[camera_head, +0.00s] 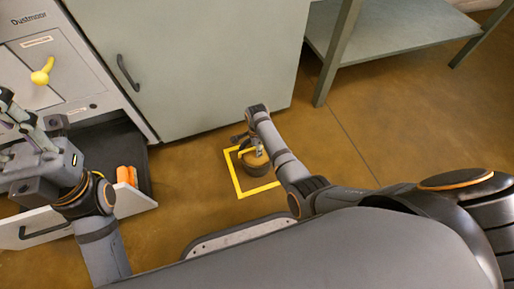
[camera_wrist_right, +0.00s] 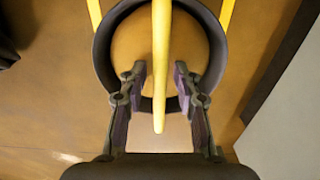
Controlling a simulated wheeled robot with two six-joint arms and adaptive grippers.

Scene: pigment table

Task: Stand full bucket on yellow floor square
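The dark bucket (camera_head: 257,172) stands upright on the floor inside the yellow square outline (camera_head: 234,178). It is filled with ochre material. In the right wrist view the bucket's dark rim (camera_wrist_right: 103,50) surrounds the fill, and its yellow handle (camera_wrist_right: 161,60) stands up toward the camera. My right gripper (camera_wrist_right: 160,85) is above the bucket, its fingers on either side of the handle with gaps to it, so it is open. In the head view my right arm partly hides the bucket. My left gripper (camera_head: 22,125) is at the far left, away from the bucket; its finger state is unclear.
A grey cabinet (camera_head: 200,60) stands behind the square. At left, a machine (camera_head: 35,70) with a yellow knob (camera_head: 42,72) stands above an open drawer (camera_head: 50,222) with orange items (camera_head: 127,175). A grey shelf table (camera_head: 385,30) stands at back right. Floor right of the square is clear.

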